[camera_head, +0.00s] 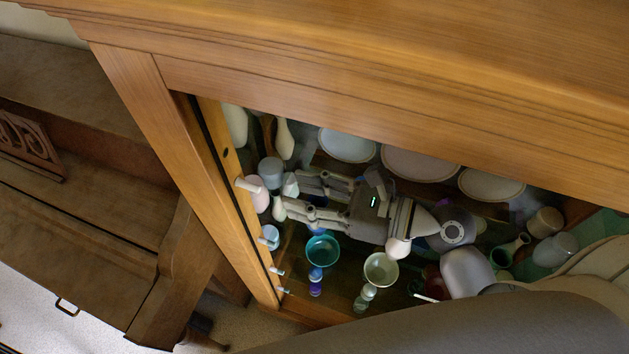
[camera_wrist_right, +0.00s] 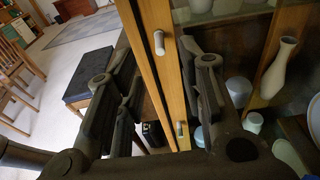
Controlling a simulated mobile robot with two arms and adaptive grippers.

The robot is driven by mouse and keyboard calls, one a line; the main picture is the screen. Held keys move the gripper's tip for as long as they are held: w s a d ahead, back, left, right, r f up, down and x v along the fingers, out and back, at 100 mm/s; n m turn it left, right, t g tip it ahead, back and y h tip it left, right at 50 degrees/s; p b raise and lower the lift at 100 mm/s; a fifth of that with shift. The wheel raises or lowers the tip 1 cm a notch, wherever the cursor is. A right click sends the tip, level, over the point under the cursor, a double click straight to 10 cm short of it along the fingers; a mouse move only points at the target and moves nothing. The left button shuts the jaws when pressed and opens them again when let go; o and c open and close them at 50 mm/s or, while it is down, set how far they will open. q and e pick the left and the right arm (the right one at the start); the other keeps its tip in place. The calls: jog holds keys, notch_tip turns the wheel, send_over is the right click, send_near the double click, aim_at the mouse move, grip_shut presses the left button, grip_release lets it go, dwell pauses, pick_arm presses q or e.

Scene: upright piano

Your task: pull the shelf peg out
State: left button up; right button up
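The cabinet's wooden side post carries a column of pale pegs. The top white peg (camera_head: 247,185) sticks out of the post; it appears as a short peg (camera_wrist_right: 159,42) in the right wrist view. More pegs sit lower, one of them (camera_wrist_right: 180,130) visible in the wrist view. My right gripper (camera_head: 290,192) points left toward the post, its fingers spread. In the wrist view the top peg appears between the open fingers (camera_wrist_right: 158,48), touching neither as far as I can see. My left gripper is not in view.
The post (camera_head: 228,190) has a dark hole above the top peg. Vases, bowls such as a teal bowl (camera_head: 322,250), and plates (camera_head: 347,145) crowd the cabinet around my arm. A thick wooden top (camera_head: 380,60) overhangs. A piano (camera_head: 90,200) stands at left.

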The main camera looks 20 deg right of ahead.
aim_at(250, 184)
jog(key=p+x, duration=0.1)
jog(key=x, duration=0.9)
jog(key=shift+s+p, duration=0.1)
jog(key=shift+p, duration=0.3)
jog(key=shift+c, duration=0.4)
jog(key=c, duration=0.6)
grip_shut()
